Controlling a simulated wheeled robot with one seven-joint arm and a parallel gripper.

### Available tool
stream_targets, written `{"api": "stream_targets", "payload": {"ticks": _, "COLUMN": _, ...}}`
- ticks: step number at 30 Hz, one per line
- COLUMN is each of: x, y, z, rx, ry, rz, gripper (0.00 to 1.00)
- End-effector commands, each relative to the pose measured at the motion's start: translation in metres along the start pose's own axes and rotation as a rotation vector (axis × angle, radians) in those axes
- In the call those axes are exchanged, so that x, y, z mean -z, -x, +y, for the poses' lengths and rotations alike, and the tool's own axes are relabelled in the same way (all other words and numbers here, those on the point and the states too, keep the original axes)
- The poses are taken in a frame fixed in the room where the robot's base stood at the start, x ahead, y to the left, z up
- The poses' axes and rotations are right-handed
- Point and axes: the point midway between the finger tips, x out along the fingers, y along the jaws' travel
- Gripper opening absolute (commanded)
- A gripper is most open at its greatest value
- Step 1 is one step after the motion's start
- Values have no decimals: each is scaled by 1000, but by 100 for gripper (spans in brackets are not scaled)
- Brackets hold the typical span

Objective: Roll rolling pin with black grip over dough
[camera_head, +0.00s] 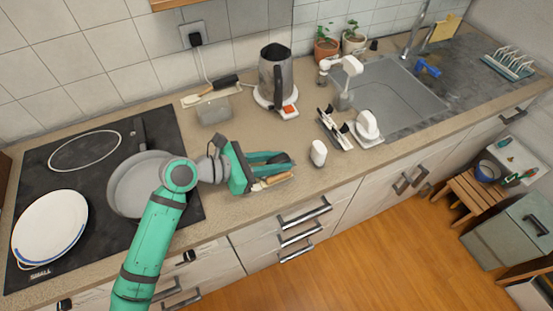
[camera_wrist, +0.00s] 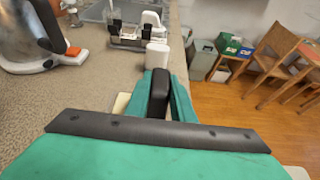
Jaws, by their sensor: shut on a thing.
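My gripper (camera_head: 285,166) is over the counter, right of the hob, with its fingers pointing right. In the wrist view a black block-like grip (camera_wrist: 159,93) stands between its green fingers; it fits the black grip of the rolling pin, whose body I cannot make out. A tan and whitish piece (camera_head: 272,181) shows just below the fingers in the head view, and a cream patch (camera_wrist: 122,104) shows left of them in the wrist view. I cannot tell if either is the dough.
A pan (camera_head: 135,187) and a white plate (camera_head: 48,228) are on the hob at left. A dark-handled item (camera_head: 225,81) lies by the wall. The counter's front edge is close.

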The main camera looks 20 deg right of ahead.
Motion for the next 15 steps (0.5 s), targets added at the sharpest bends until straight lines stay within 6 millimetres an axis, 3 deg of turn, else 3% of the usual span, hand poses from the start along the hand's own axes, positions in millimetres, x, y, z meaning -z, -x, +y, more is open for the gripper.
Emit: {"api": "stream_targets", "payload": {"ticks": 15, "x": -3, "y": 1, "z": -2, "rx": 2, "ry": -1, "rz": 2, "gripper": 0}}
